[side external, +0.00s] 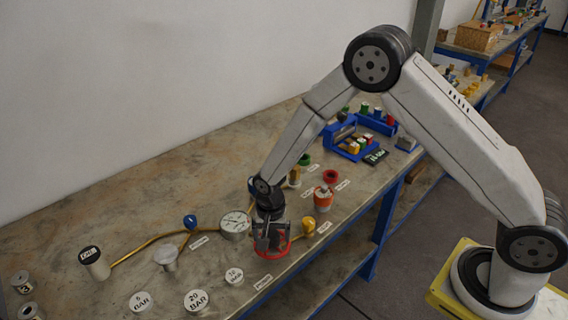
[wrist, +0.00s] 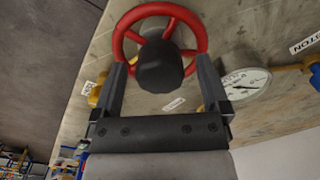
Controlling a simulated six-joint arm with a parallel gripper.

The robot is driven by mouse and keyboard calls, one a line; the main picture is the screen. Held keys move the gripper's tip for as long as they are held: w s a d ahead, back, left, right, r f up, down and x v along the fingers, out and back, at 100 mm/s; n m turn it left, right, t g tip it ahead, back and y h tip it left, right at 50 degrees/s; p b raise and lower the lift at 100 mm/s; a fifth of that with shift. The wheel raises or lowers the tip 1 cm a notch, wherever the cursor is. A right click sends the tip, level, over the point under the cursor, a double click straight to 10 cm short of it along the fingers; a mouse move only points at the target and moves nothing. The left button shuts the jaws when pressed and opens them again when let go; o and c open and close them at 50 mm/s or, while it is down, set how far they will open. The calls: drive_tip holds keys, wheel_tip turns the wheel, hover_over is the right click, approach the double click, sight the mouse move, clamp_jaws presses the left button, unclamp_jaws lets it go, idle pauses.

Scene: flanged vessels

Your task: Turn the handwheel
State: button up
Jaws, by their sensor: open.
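The red handwheel (side external: 283,247) is on the bench in the side view, partly hidden by my gripper. In the wrist view the handwheel (wrist: 197,27) shows as a red rim with spokes and a dark rounded hub (wrist: 160,66). My gripper (side external: 270,240) points down over the wheel. In the wrist view my gripper (wrist: 160,72) is open, with one finger on each side of the hub. The fingertips overlap the near part of the rim in the picture. I cannot tell whether they touch the wheel.
A dial gauge (side external: 235,223) stands close left of my gripper, and a yellow-handled valve (side external: 308,225) close right. Round discs marked BAR, including one marked 20 (side external: 197,300), lie at the front. A blue rack (side external: 357,145) stands further back. The bench's left rear is clear.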

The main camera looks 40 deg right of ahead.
sight(276, 233)
drive_tip(key=shift+r, duration=3.75)
drive_tip(key=shift+s+d+r, duration=0.3)
drive_tip(key=shift+d+r, duration=0.1)
drive_tip(key=shift+r, duration=0.05)
drive_tip(key=s+d+r+n+t, duration=0.1)
drive_tip(key=s+d+r+n, duration=0.2)
drive_tip(key=s, duration=0.4)
drive_tip(key=s+d+r+n+t, duration=0.1)
drive_tip(key=s+d+r+n, duration=0.3)
drive_tip(key=s+d+n, duration=0.2)
drive_tip(key=shift+s+r+t, duration=0.25)
drive_tip(key=shift+s+t, duration=0.05)
drive_tip(key=shift+s, duration=0.6)
drive_tip(key=shift+d, duration=0.1)
idle(0.6)
